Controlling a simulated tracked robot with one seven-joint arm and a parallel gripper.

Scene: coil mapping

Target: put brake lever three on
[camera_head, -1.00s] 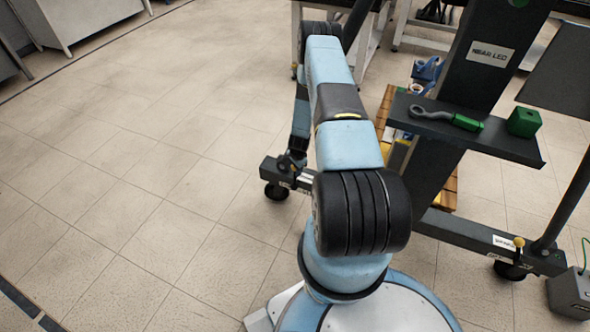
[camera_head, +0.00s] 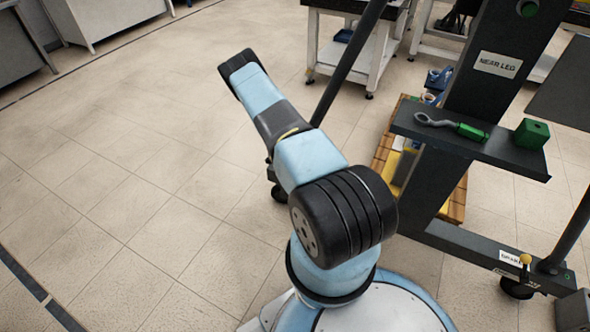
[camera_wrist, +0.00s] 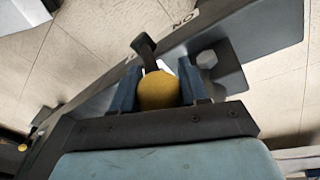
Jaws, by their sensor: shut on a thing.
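A brake lever with a yellow ball knob (camera_wrist: 158,92) and a dark stem (camera_wrist: 146,52) shows in the wrist view. My gripper (camera_wrist: 158,82) has its blue fingers on both sides of the knob and is shut on it. The stem runs from the knob toward a grey beam (camera_wrist: 215,22) with a partly visible label reading "ON" or "NO". I cannot read a lever number. In the head view my gripper and this lever are hidden. Another yellow-knobbed lever (camera_head: 525,259) stands by a label at the right end of the base beam (camera_head: 470,245).
A dark post marked NEAR LEG (camera_head: 500,64) carries a shelf (camera_head: 520,160) with a green-handled tool (camera_head: 470,131) and a green block (camera_head: 532,133). A slanted dark bar (camera_head: 345,65) rises near my arm. The floor at left is clear.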

